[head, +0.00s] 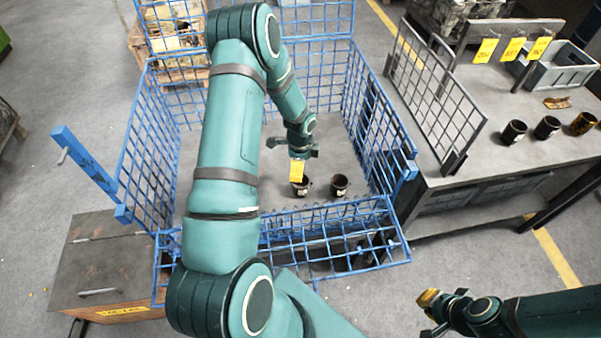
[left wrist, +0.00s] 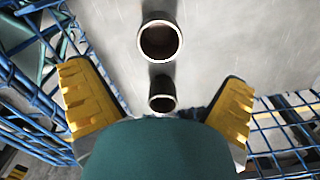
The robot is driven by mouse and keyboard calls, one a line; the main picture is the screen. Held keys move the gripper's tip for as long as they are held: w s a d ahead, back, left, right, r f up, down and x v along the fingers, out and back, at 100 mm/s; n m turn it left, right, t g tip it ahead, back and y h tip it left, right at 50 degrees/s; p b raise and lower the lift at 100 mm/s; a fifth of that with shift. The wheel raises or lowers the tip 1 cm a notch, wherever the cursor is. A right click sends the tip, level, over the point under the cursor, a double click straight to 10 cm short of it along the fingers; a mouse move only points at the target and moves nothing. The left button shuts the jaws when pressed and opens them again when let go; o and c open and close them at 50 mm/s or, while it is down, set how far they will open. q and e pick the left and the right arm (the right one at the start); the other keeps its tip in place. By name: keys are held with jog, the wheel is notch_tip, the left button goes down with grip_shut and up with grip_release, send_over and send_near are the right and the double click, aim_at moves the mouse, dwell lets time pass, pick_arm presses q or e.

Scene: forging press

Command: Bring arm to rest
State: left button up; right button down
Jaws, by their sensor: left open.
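My left arm reaches over the blue mesh crate (head: 152,150), and my left gripper (head: 293,155) hangs inside it, above the crate floor. In the left wrist view the left gripper (left wrist: 155,98) has its yellow-padded fingers spread wide, with nothing between them. Two dark hollow cylindrical parts stand on the crate floor: one (head: 300,188) just below the gripper, the other (head: 340,186) to its right. Both also show in the left wrist view, beyond the fingers. My right gripper (head: 430,314) is at the lower right, outside the crate, with its fingers apart and empty.
A workbench (head: 470,130) on the right carries several dark cylinders (head: 547,127), a grey bin (head: 566,68) and an upright mesh panel (head: 432,95). A wooden cabinet (head: 95,262) stands at the lower left. The crate's mesh walls surround my left gripper. Floor is open at the left.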

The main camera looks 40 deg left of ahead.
pick_arm(q)
jog(key=shift+r, duration=0.8)
